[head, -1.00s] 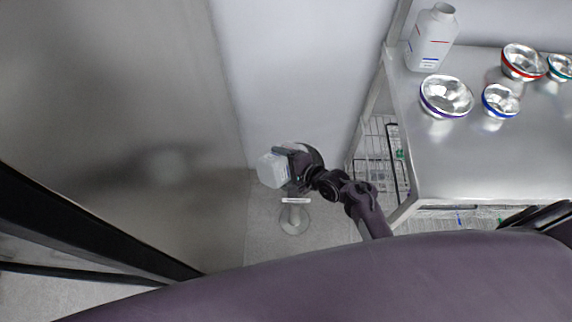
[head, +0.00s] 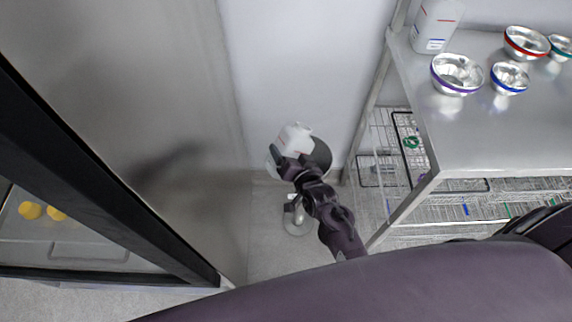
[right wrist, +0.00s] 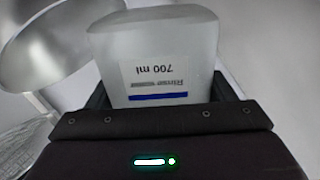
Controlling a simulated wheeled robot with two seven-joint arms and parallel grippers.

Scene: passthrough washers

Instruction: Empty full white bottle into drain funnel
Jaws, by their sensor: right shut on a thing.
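A white bottle (head: 296,137) is held in my right gripper (head: 287,163), low beside the wall in the head view. In the right wrist view the bottle (right wrist: 155,60) shows a label reading 700 ml with a blue stripe, upside down in the picture, and the jaws (right wrist: 170,100) are shut on it. A grey round rim (head: 322,156), seemingly the drain funnel, shows just behind and right of the bottle, partly hidden by my gripper. Its round base (head: 298,224) stands on the floor. Whether liquid flows cannot be seen. My left gripper is out of view.
A steel table (head: 480,130) at right carries another white bottle (head: 436,28) and several metal bowls with coloured bands, one purple (head: 457,74). Wire baskets (head: 378,168) sit below it. A large grey panel (head: 150,110) stands at left, with a dark frame (head: 100,170).

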